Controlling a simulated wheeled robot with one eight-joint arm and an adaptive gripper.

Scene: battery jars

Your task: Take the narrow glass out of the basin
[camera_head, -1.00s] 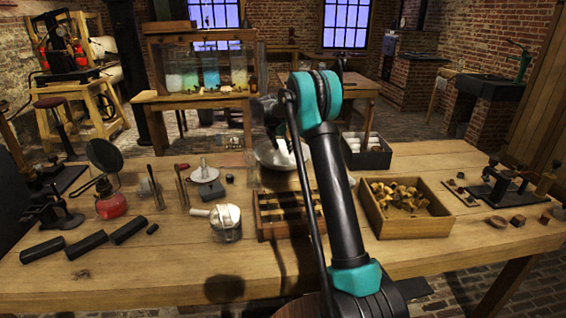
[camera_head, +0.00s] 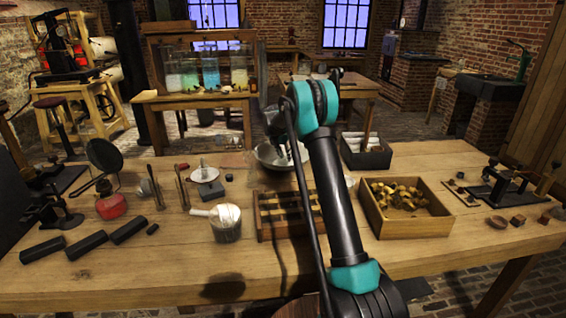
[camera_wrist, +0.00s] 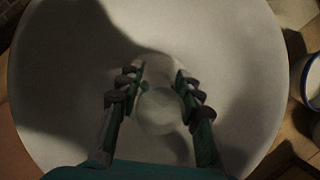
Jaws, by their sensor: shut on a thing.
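The white basin (camera_wrist: 60,100) fills most of the wrist view. In the head view the basin (camera_head: 268,160) stands toward the back of the workbench, partly hidden by my arm. My gripper (camera_wrist: 160,88) is over the basin with its two fingers on either side of the narrow glass (camera_wrist: 160,112), shut on it. The glass is clear and faint, seen nearly from above, with a round outline. I cannot tell whether it touches the basin floor. In the head view my gripper (camera_head: 284,147) is low at the basin, and the glass cannot be made out there.
A wooden rack (camera_head: 275,232) stands in front of the basin. A wooden crate of brass-coloured parts (camera_head: 376,222) is to the right, and a dark box with white cylinders (camera_head: 350,158) is behind it. A blue-rimmed white vessel (camera_wrist: 306,80) stands close beside the basin.

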